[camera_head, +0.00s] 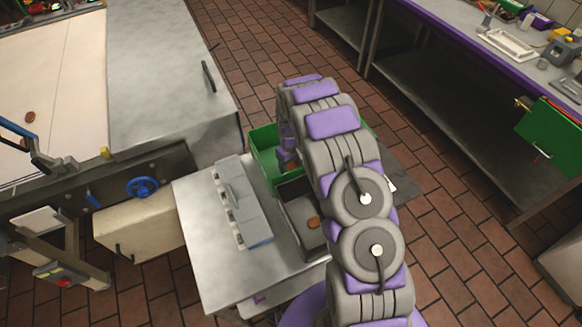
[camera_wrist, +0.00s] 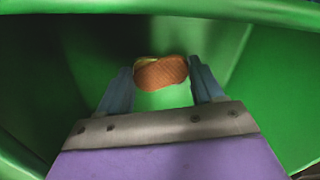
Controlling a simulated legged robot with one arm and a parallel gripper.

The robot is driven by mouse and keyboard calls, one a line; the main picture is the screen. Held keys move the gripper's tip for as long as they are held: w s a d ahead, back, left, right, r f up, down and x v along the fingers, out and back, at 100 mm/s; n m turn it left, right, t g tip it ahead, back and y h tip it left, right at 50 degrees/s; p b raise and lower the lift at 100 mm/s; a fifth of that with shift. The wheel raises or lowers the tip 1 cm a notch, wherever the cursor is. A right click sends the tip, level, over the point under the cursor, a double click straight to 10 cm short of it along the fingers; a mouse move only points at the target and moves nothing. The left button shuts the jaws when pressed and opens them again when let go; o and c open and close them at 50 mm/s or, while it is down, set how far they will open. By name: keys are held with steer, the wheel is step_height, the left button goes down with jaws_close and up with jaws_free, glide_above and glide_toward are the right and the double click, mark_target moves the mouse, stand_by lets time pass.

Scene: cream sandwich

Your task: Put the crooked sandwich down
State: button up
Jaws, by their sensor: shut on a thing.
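The crooked sandwich (camera_wrist: 160,73) shows in the wrist view as a brown, textured round biscuit with a pale cream edge at its upper left. My gripper (camera_wrist: 163,75) is shut on it, with one finger on each side. The gripper and sandwich are inside a green bin (camera_wrist: 75,50), whose walls surround them. In the head view the green bin (camera_head: 263,150) stands at the far end of the small metal table. My arm hides most of the bin there, and the sandwich is not visible in that view.
A dark tray (camera_head: 296,205) with a brown biscuit (camera_head: 313,222) lies in front of the bin. A grey box-like device (camera_head: 243,205) stands left of it on the metal table (camera_head: 195,215). A conveyor with a pale belt (camera_head: 60,90) is at the left. Brick floor is open at the right.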

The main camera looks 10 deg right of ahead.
steer(key=shift+a+f, duration=0.85)
steer(key=shift+a, duration=0.05)
steer(key=shift+a+r, duration=0.1)
steer(key=shift+a, duration=0.45)
steer(key=o, duration=0.7)
steer(key=shift+d, duration=0.4)
steer(key=o, duration=0.3)
steer(key=shift+d, duration=0.8)
steer(key=shift+a, duration=0.7)
steer(key=shift+a+r, duration=0.25)
steer(key=s+d+r+m+p, duration=0.1)
steer(key=s+r, duration=0.2)
steer(key=r, duration=0.7)
steer(key=s+d+r+p, duration=0.1)
steer(key=s+r, duration=0.3)
steer(key=r, duration=0.7)
steer(key=s+a+r+m, duration=0.2)
steer(key=s+r, duration=0.7)
steer(key=s, duration=0.3)
steer(key=s+r+m+g, duration=0.1)
steer(key=s+r, duration=0.1)
steer(key=s, duration=1)
steer(key=s+r+m, duration=0.1)
steer(key=s+r, duration=0.2)
steer(key=s, duration=1)
steer(key=shift+a+g, duration=0.3)
steer(key=shift+g, duration=0.1)
